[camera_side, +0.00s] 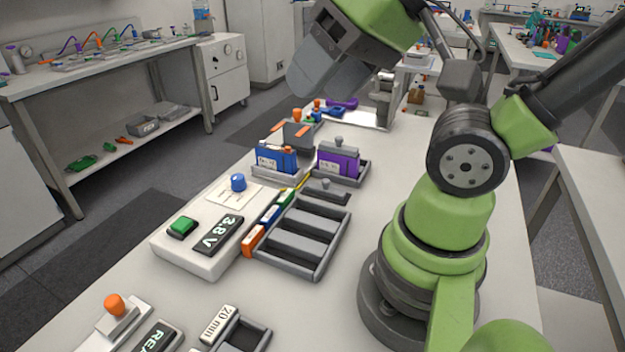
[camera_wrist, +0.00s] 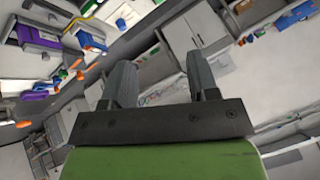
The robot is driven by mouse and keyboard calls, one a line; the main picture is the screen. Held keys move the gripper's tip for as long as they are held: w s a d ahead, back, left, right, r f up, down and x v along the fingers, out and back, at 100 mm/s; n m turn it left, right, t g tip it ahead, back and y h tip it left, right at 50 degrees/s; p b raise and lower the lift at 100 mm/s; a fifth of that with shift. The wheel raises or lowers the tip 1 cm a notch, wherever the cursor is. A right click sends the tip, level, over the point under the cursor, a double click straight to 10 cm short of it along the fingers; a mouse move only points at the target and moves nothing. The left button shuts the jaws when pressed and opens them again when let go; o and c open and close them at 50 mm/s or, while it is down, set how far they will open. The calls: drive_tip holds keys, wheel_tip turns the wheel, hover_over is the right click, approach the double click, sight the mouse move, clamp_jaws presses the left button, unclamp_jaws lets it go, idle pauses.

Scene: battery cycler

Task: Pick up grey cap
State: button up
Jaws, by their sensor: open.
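My gripper (camera_side: 318,84) hangs high above the back of the bench in the side view, tilted, with nothing in it. In the wrist view its two fingers (camera_wrist: 157,72) stand wide apart with empty space between them. A small grey knob (camera_side: 339,141) sits on top of the purple block (camera_side: 340,160) in a grey tray. Another small grey knob (camera_side: 326,184) is on a dark bar at the back end of the slotted grey rack (camera_side: 318,270). I cannot tell which is the grey cap. Both are well below my gripper.
A white unit (camera_side: 196,262) with a 3.8V display, green button and blue knob is left of the rack. A grey box (camera_side: 298,134) with orange parts stands behind. Free bench lies right of the rack.

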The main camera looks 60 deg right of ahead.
drive_tip(key=w+d+f+n+g+h, duration=0.1)
drive_tip(key=w+d+f+g+h, duration=0.2)
drive_tip(key=w+d, duration=0.35)
drive_tip(key=n+g+y, duration=0.1)
drive_tip(key=n+g, duration=0.2)
drive_tip(key=g, duration=0.1)
hover_over(333, 190)
wheel_tip(333, 190, down, 22)
drive_tip(key=shift+a+r, duration=0.1)
drive_tip(key=shift+a, duration=0.05)
drive_tip(key=shift+d+f, duration=0.2)
drive_tip(key=shift+f, duration=2.8)
clamp_jaws()
